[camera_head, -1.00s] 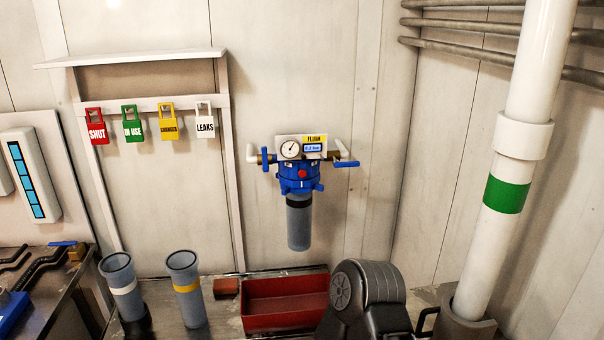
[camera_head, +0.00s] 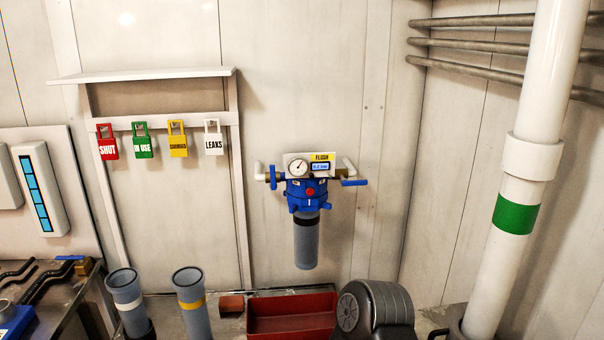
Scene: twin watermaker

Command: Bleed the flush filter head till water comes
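The blue flush filter head (camera_head: 300,204) is mounted on the back wall in the middle of the view. It has a red button (camera_head: 310,192) on its front. Above it sit a round dial gauge (camera_head: 298,166), a small lit display (camera_head: 320,168) too small to read surely, and a yellow FLUSH label (camera_head: 321,157). A blue handle (camera_head: 354,183) is on its right side and a blue wheel or lever (camera_head: 273,177) on its left. A grey filter bowl (camera_head: 306,245) hangs below. No water shows. Neither gripper is in view; only a black link, apparently mine, shows at the bottom.
A red tray (camera_head: 290,325) lies below the filter, with a reddish block (camera_head: 231,304) beside it. Two grey cups (camera_head: 192,310) (camera_head: 127,297) stand left of it. Coloured tags (camera_head: 178,139) hang on a rack. A white pipe (camera_head: 511,175) with a green band stands at right.

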